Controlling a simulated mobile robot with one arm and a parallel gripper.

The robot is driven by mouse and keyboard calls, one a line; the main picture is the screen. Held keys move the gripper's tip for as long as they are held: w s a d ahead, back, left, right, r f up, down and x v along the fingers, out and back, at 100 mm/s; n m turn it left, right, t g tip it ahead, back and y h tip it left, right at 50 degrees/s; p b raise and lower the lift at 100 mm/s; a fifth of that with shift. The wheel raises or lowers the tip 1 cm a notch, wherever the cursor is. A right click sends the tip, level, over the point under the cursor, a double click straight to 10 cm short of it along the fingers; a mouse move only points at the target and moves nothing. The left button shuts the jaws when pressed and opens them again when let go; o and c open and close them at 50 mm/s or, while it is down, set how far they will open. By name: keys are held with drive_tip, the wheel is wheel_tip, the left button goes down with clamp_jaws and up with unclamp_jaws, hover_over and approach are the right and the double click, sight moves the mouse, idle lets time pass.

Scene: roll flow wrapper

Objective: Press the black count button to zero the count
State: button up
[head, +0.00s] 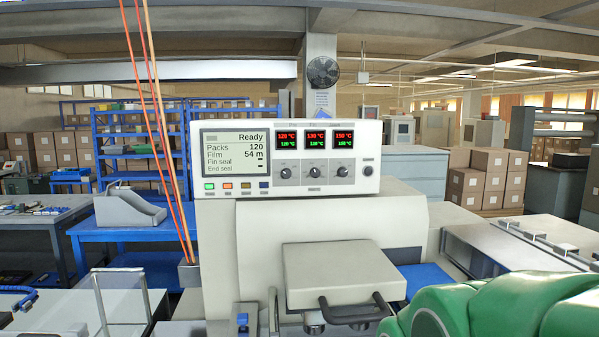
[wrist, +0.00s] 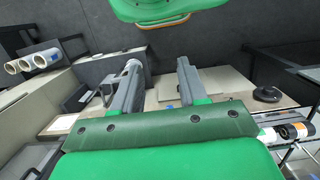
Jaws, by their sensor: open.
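The wrapper's control panel (head: 285,153) faces me in the middle of the head view. Its screen (head: 242,152) reads Ready, Packs 120, Film 54 m. The panel does not show in the wrist view.
Three round black knobs (head: 315,173) sit right of the buttons. A hinged cover with a black handle (head: 355,310) juts out below the panel. Thin orange rods (head: 160,130) rise at the left. My green arm fills the lower right. White rolls (wrist: 32,60) lie at left in the wrist view.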

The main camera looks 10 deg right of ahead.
clamp_jaws()
idle(1.5)
